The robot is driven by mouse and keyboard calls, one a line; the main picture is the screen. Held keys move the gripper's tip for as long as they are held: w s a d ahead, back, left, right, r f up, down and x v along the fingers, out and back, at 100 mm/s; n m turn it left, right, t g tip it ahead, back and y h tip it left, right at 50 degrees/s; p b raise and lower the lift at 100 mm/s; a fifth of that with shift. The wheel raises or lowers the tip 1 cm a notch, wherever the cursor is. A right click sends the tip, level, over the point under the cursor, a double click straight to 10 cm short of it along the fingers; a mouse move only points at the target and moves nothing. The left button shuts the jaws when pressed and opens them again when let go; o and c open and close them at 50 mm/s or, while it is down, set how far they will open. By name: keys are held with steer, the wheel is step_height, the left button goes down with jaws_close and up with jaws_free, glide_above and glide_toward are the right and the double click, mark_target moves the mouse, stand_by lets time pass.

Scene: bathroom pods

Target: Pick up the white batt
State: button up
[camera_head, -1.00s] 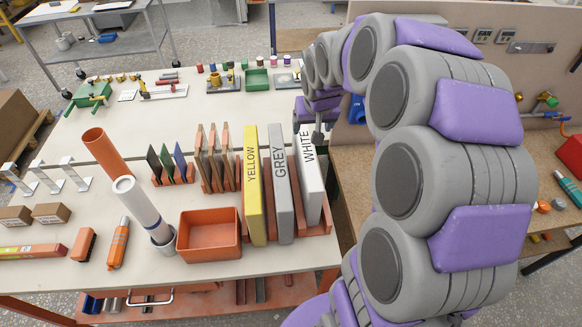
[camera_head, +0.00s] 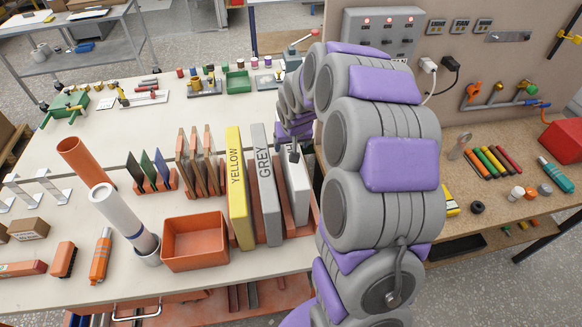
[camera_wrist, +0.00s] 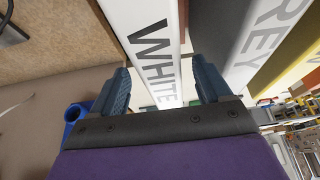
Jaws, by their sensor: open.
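The white batt (camera_head: 299,190) stands upright in an orange rack at the right end of the row, right of the grey batt (camera_head: 268,195) and the yellow batt (camera_head: 239,200). My gripper (camera_head: 294,153) is at the top of the white batt and covers its lettering in the head view. In the wrist view my open gripper (camera_wrist: 162,82) has its two dark fingers on either side of the white batt (camera_wrist: 150,45), whose WHITE label shows between them. The grey batt (camera_wrist: 252,40) is close beside one finger. I cannot tell whether the fingers touch anything.
An orange bin (camera_head: 195,240) and a white tube (camera_head: 122,215) in a cup stand left of the batts. Wooden boards (camera_head: 197,160) stand in a rack behind the bin.

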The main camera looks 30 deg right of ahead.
steer(key=x, duration=0.3)
steer(key=shift+w+f+b, duration=0.15)
steer(key=shift+f+b, duration=0.15)
steer(key=shift+r, duration=0.1)
steer(key=shift+c, duration=0.4)
jaws_close()
